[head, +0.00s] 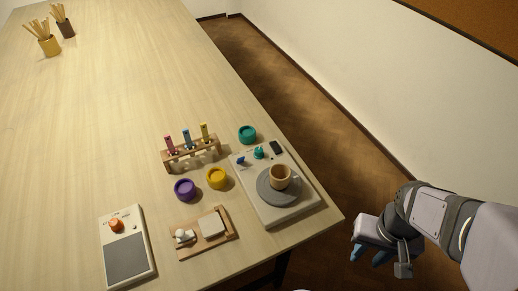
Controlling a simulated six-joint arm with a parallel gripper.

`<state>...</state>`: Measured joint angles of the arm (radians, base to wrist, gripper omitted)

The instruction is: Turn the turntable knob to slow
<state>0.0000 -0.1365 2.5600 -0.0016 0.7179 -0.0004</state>
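The turntable unit (285,211) is a pale box near the table's right corner, with a round grey disc (265,197) on top. A tan mug (280,178) stands upright on the disc. Along the unit's far edge are a teal knob (258,153), a small blue lever-like part (241,160) and a black part (276,148). Speed markings are too small to read, so the knob's setting cannot be told. My gripper (370,254) is off the table's right edge, to the right of the unit, touching nothing. Its blue fingertips are apart with nothing between them.
A white device (126,237) with an orange knob lies front left. The far table is mostly clear.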

